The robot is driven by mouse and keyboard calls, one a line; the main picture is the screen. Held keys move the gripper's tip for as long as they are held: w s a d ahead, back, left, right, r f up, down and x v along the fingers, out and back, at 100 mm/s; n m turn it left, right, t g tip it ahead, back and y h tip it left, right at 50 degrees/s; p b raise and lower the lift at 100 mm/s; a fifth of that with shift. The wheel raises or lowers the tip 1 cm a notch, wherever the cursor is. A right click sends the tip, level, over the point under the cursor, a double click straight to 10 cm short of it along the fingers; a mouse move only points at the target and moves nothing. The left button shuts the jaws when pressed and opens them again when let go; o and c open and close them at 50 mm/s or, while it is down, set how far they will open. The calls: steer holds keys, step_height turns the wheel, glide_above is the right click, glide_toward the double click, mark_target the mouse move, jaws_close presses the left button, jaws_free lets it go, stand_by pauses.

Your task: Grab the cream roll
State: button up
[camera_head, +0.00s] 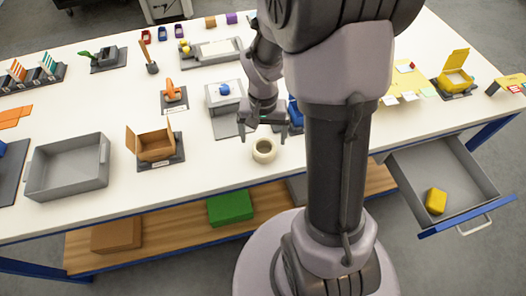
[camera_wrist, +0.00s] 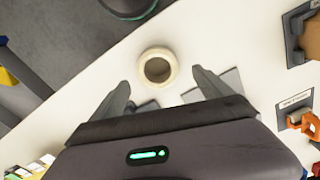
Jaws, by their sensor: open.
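The cream roll (camera_head: 264,150) lies flat on the white table near its front edge, its round hole facing up. In the wrist view the roll (camera_wrist: 157,67) sits beyond my fingertips, roughly between their lines. My gripper (camera_head: 263,133) is open and empty, with its fingers just behind and above the roll in the head view. In the wrist view my gripper (camera_wrist: 160,78) shows its two fingers spread wide, one on each side, apart from the roll.
A cardboard box (camera_head: 155,145) and a grey bin (camera_head: 70,168) stand left of the roll. An open drawer (camera_head: 465,200) holding a yellow block (camera_head: 436,200) juts out at the right. The table surface around the roll is clear.

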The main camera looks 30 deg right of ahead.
mark_target(264, 152)
step_height(264, 152, down, 6)
steer(key=shift+d+r+b, duration=0.15)
steer(key=shift+r+b, duration=0.05)
steer(key=shift+b, duration=1)
steer(key=shift+r, duration=0.1)
steer(key=c, duration=1.5)
steer(key=shift+o, duration=0.2)
steer(key=shift+r, duration=0.1)
